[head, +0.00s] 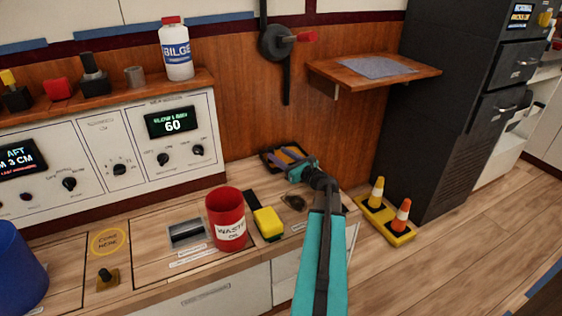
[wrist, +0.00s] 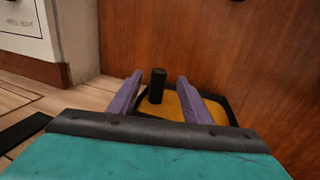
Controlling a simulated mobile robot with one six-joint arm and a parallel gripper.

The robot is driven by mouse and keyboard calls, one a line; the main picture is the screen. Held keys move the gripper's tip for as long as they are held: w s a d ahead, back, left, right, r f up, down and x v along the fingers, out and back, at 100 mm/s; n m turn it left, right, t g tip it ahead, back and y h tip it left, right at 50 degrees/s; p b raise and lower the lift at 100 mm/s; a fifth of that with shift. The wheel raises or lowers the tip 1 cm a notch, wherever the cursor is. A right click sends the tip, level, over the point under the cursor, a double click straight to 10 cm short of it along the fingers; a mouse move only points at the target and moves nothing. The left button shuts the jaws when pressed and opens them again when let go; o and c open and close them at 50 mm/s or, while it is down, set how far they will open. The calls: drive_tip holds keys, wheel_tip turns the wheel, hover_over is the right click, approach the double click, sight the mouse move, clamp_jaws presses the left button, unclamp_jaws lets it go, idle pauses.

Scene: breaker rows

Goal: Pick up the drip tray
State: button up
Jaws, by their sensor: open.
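The drip tray (head: 266,160) lies on the wooden counter against the back panel, a dark-rimmed tray partly covered by my gripper in the head view. In the wrist view the tray (wrist: 173,106) shows an orange-yellow inside, a black rim and an upright black post (wrist: 157,84). My gripper (head: 284,155) is over the tray. Its two purple fingers (wrist: 159,80) are apart, one on each side of the post, with gaps visible. The near part of the tray is hidden behind the gripper body.
The breaker panel (head: 105,150) is to the left. A wooden shelf (head: 328,72) juts out above, to the right. Small cones (head: 402,214) stand beyond the counter's right end.

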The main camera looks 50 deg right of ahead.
sight(273, 152)
drive_tip(key=shift+w, duration=0.35)
drive_tip(key=shift+w+d+f+b, duration=0.1)
drive_tip(key=shift+w+f+b, duration=0.15)
drive_tip(key=shift+w+b, duration=0.25)
drive_tip(key=w, duration=0.1)
drive_tip(key=w+b, duration=0.1)
drive_tip(key=w, duration=0.1)
drive_tip(key=shift+d+f, duration=0.15)
drive_tip(key=shift+d, duration=0.05)
drive_tip(key=shift+w, duration=0.55)
clamp_jaws()
